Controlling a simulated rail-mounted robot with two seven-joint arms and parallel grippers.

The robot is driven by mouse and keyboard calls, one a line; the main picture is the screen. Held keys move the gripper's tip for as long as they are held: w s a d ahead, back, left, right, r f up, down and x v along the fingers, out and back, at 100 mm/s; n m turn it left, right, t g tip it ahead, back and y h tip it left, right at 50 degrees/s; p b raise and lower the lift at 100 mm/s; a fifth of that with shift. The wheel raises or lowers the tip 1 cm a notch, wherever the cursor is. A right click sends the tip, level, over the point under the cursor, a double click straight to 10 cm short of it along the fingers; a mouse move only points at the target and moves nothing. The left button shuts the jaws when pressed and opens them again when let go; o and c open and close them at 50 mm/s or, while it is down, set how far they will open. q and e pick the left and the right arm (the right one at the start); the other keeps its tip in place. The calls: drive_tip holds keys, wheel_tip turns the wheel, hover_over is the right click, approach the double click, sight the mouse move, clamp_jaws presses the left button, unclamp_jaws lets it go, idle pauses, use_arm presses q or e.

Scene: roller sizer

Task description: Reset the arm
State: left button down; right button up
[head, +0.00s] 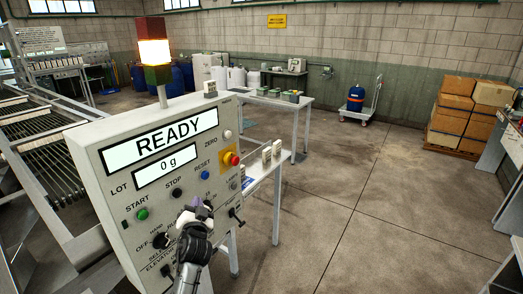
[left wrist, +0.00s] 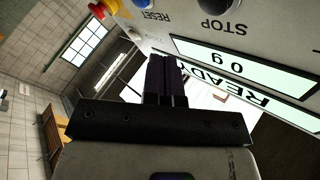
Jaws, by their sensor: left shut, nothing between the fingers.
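The grey control panel (head: 110,150) stands at the left in the head view. Its screens read READY and 0 g. The blue RESET button (head: 205,175) is on its face, beside the black STOP button (head: 177,193) and above the green START button's level (head: 142,213). My left gripper (head: 199,208) is in front of the lower part of the panel, below the RESET button, and hides some labels and controls. In the left wrist view, its dark fingers (left wrist: 166,80) are together and empty, with the panel upside down beyond them. My right gripper is not in view.
A red emergency stop (head: 231,159) on yellow projects from the panel's right side. A signal tower (head: 154,52) glows in its middle section above. A roller bed (head: 45,125) is at left, a table (head: 296,104) behind, and stacked boxes (head: 452,124) at right. Open floor lies between.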

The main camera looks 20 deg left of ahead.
use_arm(q)
drive_tip(key=s+d+f+n+g+h, duration=0.1)
drive_tip(key=s+d+f+g+h, duration=0.25)
drive_tip(key=s+d, duration=0.5)
drive_tip(key=s+d+f+g+h, duration=0.25)
drive_tip(key=s+d+h, duration=0.3)
drive_tip(key=s, duration=0.65)
drive_tip(key=s+d+f+m+g, duration=0.1)
drive_tip(key=s+d+f+g, duration=0.15)
drive_tip(key=s+f, duration=0.5)
drive_tip(key=s+d+f+g+h, duration=0.1)
drive_tip(key=s+f+g, duration=0.3)
drive_tip(key=s, duration=0.7)
drive_tip(key=s+d+f+m+g, duration=0.1)
drive_tip(key=s+d+f, duration=0.1)
drive_tip(key=s+f, duration=0.6)
wheel_tip(320, 180, up, 28)
drive_tip(key=p, duration=2.7)
drive_tip(key=shift+r, duration=0.15)
